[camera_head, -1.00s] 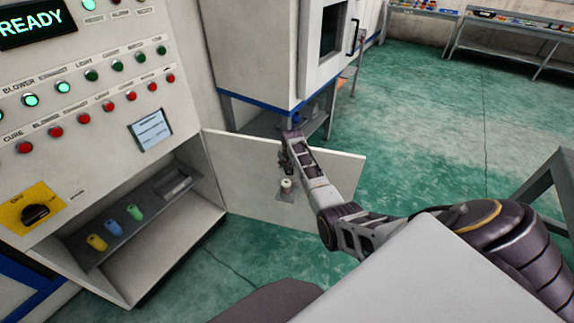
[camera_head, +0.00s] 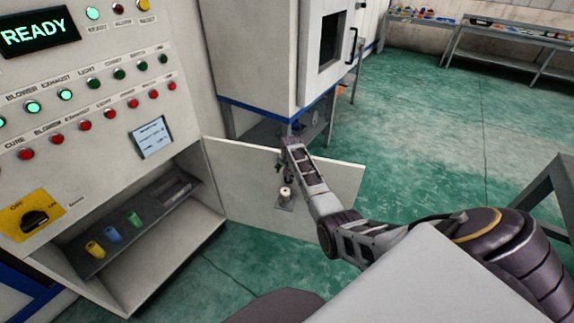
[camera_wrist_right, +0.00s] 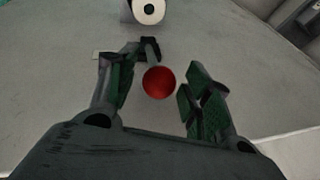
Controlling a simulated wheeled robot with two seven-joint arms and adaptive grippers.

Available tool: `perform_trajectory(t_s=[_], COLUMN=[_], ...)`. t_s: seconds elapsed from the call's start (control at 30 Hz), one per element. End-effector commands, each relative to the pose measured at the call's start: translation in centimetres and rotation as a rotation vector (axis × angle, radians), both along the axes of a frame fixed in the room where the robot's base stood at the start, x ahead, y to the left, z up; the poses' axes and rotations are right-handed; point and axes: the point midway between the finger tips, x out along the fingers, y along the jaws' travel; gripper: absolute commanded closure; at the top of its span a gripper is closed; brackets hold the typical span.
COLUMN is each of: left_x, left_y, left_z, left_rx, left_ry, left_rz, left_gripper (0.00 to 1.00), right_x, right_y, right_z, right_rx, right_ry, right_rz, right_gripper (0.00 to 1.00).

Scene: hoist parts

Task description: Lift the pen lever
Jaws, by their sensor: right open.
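A red ball (camera_wrist_right: 159,82) shows in the right wrist view, between the two fingers of my right gripper (camera_wrist_right: 158,98). It looks like the knob of a lever seen nearly end-on, with a dark piece just above it. The fingers stand apart on either side, with gaps to the ball. Above is a white round part (camera_wrist_right: 149,11) with a dark centre. In the head view my right gripper (camera_head: 287,172) is at the open cabinet door (camera_head: 245,170), just above a small white fitting (camera_head: 285,192). The red ball is hidden there. My left gripper is out of view.
The control panel (camera_head: 90,90) stands at the left. Its open cabinet holds a dark tray (camera_head: 150,205) with yellow, blue and green cylinders. A white machine (camera_head: 260,60) stands behind the door. Green floor (camera_head: 430,130) is clear to the right.

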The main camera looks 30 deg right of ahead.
Motion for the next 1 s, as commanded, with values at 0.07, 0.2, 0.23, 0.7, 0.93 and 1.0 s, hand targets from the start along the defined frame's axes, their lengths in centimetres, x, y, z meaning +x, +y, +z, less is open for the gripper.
perform_trajectory(t_s=[0.07,0.2,0.23,0.7,0.93,1.0], left_x=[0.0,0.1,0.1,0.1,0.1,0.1], left_y=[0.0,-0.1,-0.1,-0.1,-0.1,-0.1], left_z=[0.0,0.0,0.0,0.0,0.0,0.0], left_rx=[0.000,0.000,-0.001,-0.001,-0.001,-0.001], left_ry=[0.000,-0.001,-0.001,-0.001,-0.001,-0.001], left_rz=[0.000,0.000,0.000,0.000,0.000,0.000], left_gripper=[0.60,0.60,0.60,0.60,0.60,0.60], right_x=[-0.1,-0.3,-0.3,-1.5,-2.2,-2.4], right_y=[0.0,0.1,0.2,0.7,0.9,1.0], right_z=[0.1,0.7,0.8,4.2,6.0,6.7], right_rx=[0.001,0.000,0.000,0.000,0.000,-0.001], right_ry=[0.001,-0.001,0.000,-0.002,-0.002,-0.003], right_rz=[0.000,0.000,0.000,0.001,0.001,0.001], right_gripper=[0.50,0.50,0.50,0.50,0.50,0.50])
